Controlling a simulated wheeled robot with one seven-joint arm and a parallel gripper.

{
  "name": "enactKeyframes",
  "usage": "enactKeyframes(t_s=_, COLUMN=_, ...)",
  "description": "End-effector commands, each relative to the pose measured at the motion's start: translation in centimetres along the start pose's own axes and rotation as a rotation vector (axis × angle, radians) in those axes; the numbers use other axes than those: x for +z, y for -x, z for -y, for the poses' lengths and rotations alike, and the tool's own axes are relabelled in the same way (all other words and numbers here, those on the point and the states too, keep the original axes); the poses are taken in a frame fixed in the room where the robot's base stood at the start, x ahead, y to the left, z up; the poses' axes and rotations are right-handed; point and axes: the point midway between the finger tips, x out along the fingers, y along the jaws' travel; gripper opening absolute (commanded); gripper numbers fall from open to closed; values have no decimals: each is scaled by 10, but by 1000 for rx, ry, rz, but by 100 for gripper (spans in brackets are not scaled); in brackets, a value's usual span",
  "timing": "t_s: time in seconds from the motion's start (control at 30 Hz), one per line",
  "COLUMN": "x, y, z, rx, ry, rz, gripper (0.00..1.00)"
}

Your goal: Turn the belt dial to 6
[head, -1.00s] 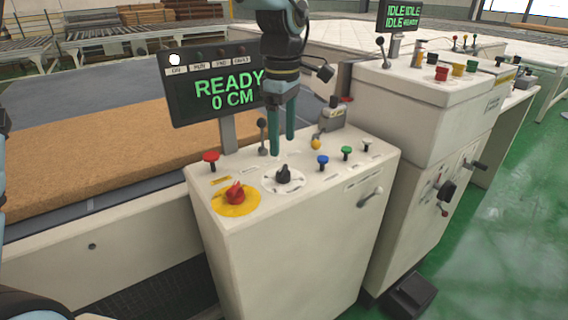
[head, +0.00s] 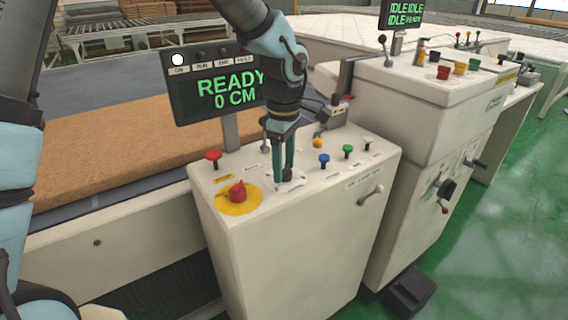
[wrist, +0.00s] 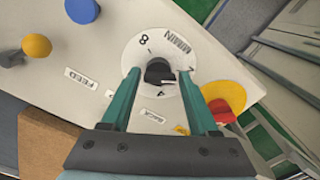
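The belt dial shows in the wrist view as a black knob (wrist: 157,72) on a round white plate (wrist: 152,45) with printed numerals, an 8 and a 4 among them. I cannot tell which numeral the knob points to. My gripper (head: 285,178) points down at the dial on the cream console. In the wrist view my gripper (wrist: 160,74) is open, one green finger on each side of the knob, with gaps visible. The display (head: 218,90) reads READY 0 CM.
A red knob (head: 237,190) on a yellow disc is close left of the dial.

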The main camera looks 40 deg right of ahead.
Motion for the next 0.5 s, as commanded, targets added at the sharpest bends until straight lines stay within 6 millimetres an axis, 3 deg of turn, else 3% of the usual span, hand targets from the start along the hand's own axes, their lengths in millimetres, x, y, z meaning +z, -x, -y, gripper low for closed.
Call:
enactKeyframes(t_s=0.07, x=0, y=0, z=0, rx=0, ry=0, rz=0, gripper=50)
enactKeyframes(t_s=0.5, x=0, y=0, z=0, rx=0, ry=0, rz=0, gripper=1)
